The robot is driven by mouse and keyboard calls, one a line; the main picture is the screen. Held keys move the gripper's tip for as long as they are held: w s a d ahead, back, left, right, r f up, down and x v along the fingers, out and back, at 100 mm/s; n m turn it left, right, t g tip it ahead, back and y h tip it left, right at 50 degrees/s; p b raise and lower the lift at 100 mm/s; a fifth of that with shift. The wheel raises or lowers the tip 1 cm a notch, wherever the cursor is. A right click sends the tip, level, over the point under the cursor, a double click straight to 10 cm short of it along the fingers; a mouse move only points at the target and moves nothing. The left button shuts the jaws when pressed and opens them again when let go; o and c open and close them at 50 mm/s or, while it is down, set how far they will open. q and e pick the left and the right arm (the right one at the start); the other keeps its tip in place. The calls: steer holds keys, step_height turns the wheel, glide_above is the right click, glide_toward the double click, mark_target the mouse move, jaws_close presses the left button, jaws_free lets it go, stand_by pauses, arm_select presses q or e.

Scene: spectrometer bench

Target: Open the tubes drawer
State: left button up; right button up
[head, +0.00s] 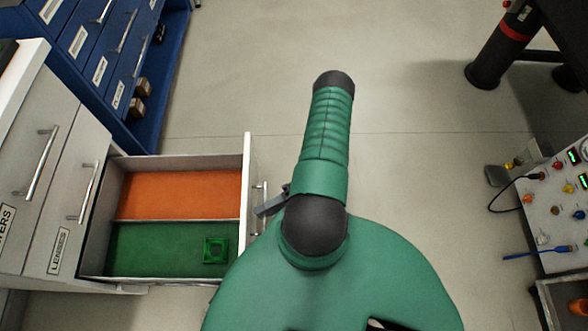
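A drawer (246,160) stands pulled out to the right from the white cabinet. It has an orange-floored section and a green-floored section, and a small green square part (215,250) lies in the green one. Its front handle (262,188) faces right. I cannot read a label on this drawer, so I cannot tell whether it is the tubes drawer. My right gripper (270,205), dark grey, shows just beside the drawer front near the handle. My green arm hides most of it, so its opening and any contact with the handle are unclear. My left gripper is out of view.
The white cabinet's shut drawers include one labelled LENSES (60,248). A blue cabinet (110,60) with labelled drawers stands at the upper left. An instrument panel (560,205) with knobs and cables stands at the right. A dark table leg (500,50) is upper right. The floor between is clear.

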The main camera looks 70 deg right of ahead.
steer(key=p+v, duration=0.1)
steer(key=v, duration=1.5)
steer(key=shift+s+d, duration=0.15)
steer(key=shift+s, duration=0.1)
steer(key=shift+r, duration=0.1)
